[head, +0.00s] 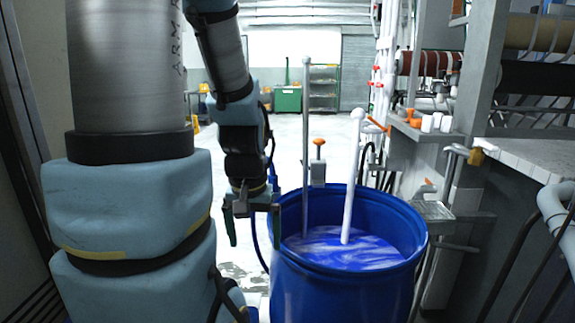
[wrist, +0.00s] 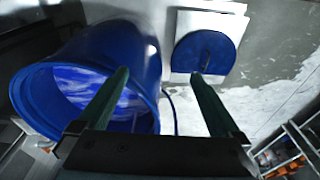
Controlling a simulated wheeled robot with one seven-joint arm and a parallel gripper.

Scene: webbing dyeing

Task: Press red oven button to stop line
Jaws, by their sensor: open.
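I cannot make out a clear red oven button in either view. In the head view a small orange-red knob (head: 319,142) tops a grey box on a thin stand behind the blue drum. More small orange-red parts (head: 412,118) sit on the equipment to the right. My gripper (head: 254,238) hangs fingers down just left of the drum, its two dark green fingers apart with nothing between them. In the wrist view my gripper (wrist: 160,76) is also open and empty, its left finger overlapping the drum.
The blue drum (head: 340,292) holds blue-and-white liquid with a white rod (head: 352,180) standing in it. Webbing rolls (head: 538,32) and a grey bench stand right. A blue disc on pale plates (wrist: 207,52) lies beyond my fingers.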

